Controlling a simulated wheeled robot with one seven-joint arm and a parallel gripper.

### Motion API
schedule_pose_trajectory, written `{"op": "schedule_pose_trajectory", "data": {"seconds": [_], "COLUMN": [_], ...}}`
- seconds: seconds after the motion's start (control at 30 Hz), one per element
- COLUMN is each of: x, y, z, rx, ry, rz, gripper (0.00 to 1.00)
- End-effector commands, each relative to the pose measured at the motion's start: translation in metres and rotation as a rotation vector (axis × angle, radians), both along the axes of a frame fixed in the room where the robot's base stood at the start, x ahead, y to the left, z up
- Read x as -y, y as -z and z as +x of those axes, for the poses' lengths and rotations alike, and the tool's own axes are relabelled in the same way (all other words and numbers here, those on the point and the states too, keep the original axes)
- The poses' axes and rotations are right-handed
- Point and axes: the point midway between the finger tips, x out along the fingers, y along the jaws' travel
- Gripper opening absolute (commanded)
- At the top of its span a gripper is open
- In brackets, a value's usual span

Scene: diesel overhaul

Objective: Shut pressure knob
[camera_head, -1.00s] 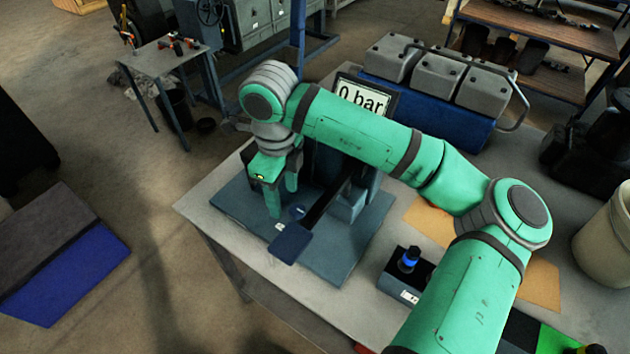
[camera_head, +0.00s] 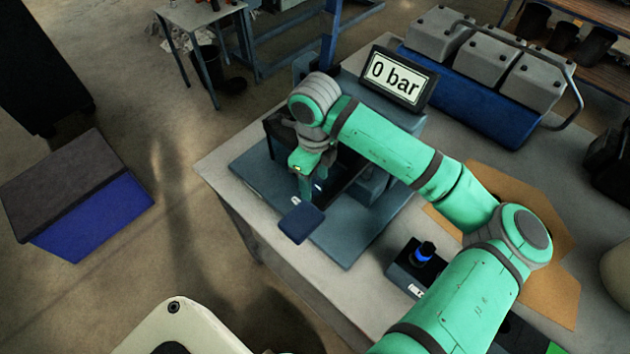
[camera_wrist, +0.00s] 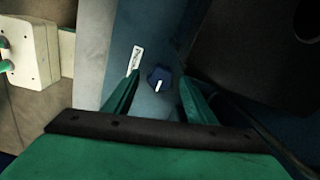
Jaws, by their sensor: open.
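The pressure knob (camera_wrist: 159,79) is a small dark blue knob with a white mark, on a blue-grey surface beside a white label (camera_wrist: 135,60) in the wrist view. My gripper (camera_wrist: 155,92) is open, its two green fingers apart, with the knob showing between and beyond the fingertips. I cannot tell the remaining distance to it. In the head view my gripper (camera_head: 312,184) points down over the blue-grey base plate (camera_head: 345,245) of the test stand, and I cannot make out the knob clearly there. The stand's display (camera_head: 398,78) reads "0 bar".
A dark blue lever pad (camera_head: 301,221) sticks out at the front of the stand. A blue engine part with grey covers (camera_head: 470,95) lies behind. The table's left edge is close to the stand.

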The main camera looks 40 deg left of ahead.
Motion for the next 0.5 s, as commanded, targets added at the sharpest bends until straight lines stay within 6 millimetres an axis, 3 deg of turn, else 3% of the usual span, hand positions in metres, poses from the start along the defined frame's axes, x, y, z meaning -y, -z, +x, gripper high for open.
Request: {"op": "schedule_pose_trajectory", "data": {"seconds": [0.43, 0.5], "x": [0.0002, 0.0002], "y": [0.0110, 0.0110], "z": [0.0001, 0.0001], "rx": [0.000, 0.000], "ry": [0.001, 0.001], "rz": [0.000, 0.000], "gripper": [0.51, 0.37]}}
